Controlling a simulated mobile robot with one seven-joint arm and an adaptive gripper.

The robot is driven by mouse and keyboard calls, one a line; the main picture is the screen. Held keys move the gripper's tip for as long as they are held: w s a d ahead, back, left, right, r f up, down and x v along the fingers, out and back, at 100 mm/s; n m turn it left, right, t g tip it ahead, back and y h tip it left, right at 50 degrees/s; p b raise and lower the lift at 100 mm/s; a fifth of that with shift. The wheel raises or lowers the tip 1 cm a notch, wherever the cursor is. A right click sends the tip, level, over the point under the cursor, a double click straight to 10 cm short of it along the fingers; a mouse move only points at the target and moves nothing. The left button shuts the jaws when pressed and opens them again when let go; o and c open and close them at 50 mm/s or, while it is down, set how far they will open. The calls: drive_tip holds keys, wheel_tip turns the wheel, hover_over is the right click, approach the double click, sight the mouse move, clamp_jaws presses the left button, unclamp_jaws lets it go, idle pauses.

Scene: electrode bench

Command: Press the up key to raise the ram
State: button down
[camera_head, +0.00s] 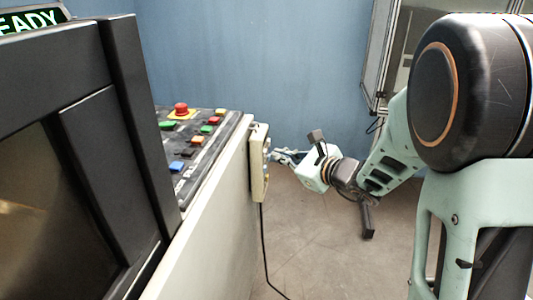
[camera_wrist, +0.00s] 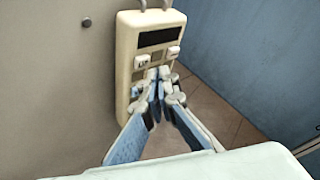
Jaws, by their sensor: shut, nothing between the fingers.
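A cream hand-held control box (camera_head: 259,183) hangs on the side of the machine. In the wrist view the control box (camera_wrist: 126,62) shows a dark display (camera_wrist: 157,36) at its top. Below the display are a white key at left (camera_wrist: 142,62) and a white key at right (camera_wrist: 174,52). Their markings are too small to read surely. My gripper (camera_head: 272,154) is shut and empty, pointing at the box's face. In the wrist view its fingertips (camera_wrist: 159,73) lie just below and between these two keys, covering lower keys. I cannot tell whether they touch.
A sloped panel (camera_head: 236,118) with coloured buttons and a red emergency stop (camera_head: 181,109) tops the machine. A dark cabinet (camera_head: 60,110) stands at left. A black cable (camera_head: 264,250) hangs from the box. The floor at right of the box is clear.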

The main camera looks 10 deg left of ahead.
drive_tip(key=shift+a+b, duration=0.4)
drive_tip(key=shift+a, duration=0.05)
drive_tip(key=shift+a, duration=0.4)
idle(0.9)
drive_tip(key=shift+d+b, duration=0.1)
drive_tip(key=shift+b, duration=0.2)
drive_tip(key=shift+d, duration=0.75)
drive_tip(key=shift+s+d, duration=0.1)
drive_tip(key=shift+d, duration=2.4)
